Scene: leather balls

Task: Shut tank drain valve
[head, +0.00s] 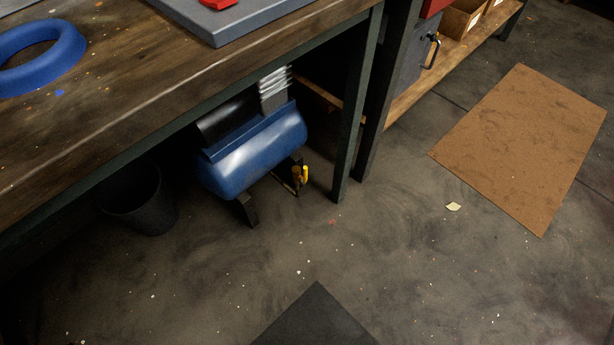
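A blue compressor tank (254,153) stands on short dark legs on the floor under the workbench. At its lower right end is a small drain valve (297,178) with a brass-coloured body and a yellow lever (305,173). The lever looks roughly upright; it is too small to tell its exact setting. Part of the tank's top and back is hidden by the bench. Neither of my grippers shows in the head view.
The wooden workbench (160,75) overhangs the tank, and its dark leg (352,110) stands right of the valve. A dark bin (140,200) is left of the tank. A brown mat (525,145) lies at right. Floor in front of the tank is mostly clear.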

